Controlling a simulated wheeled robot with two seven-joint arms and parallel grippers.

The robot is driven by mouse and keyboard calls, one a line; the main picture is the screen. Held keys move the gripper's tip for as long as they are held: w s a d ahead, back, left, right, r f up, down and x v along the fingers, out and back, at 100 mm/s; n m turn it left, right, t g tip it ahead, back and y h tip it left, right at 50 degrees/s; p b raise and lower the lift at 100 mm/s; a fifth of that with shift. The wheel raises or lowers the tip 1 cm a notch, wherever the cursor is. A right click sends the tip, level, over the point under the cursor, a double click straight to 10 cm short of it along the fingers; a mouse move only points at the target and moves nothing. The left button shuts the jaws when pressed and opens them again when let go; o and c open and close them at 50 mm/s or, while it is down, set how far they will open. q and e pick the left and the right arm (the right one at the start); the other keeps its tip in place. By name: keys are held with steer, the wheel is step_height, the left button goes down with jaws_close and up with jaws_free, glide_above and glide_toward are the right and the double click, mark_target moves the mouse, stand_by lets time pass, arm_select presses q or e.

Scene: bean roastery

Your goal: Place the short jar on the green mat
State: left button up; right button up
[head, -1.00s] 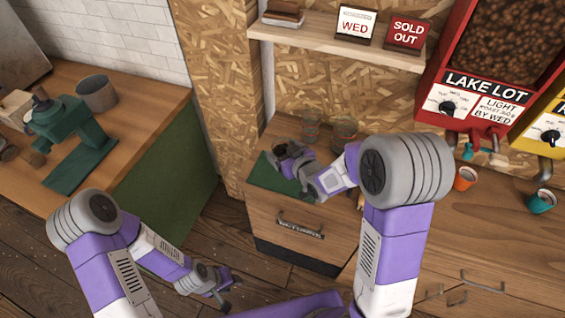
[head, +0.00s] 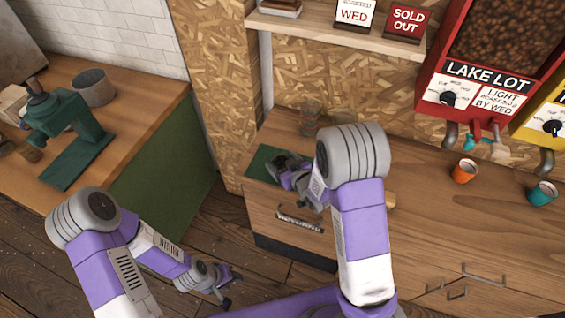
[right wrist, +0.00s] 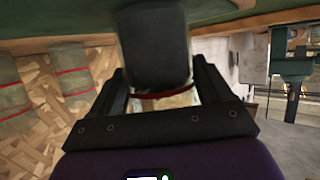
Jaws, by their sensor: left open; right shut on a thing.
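The green mat (head: 261,164) lies on the left end of the wooden counter, partly hidden by my right gripper (head: 284,163). In the right wrist view, my right gripper (right wrist: 160,82) is shut on a jar (right wrist: 155,45) with dark contents and a red band, one finger on each side. The jar's far end is close to the green mat (right wrist: 222,22); I cannot tell whether it touches. In the head view the jar is hard to make out. My left gripper (head: 231,290) is open and empty, low over the floor at the left.
Clear jars (head: 310,115) stand at the back of the counter, near the mat; in the right wrist view similar red-banded jars (right wrist: 70,72) are at the left. An orange cup (head: 464,171) and a teal cup (head: 542,193) stand below the dispensers. The counter's middle is clear.

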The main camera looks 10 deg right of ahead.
steer(key=shift+f, duration=0.15)
steer(key=o, duration=1.2)
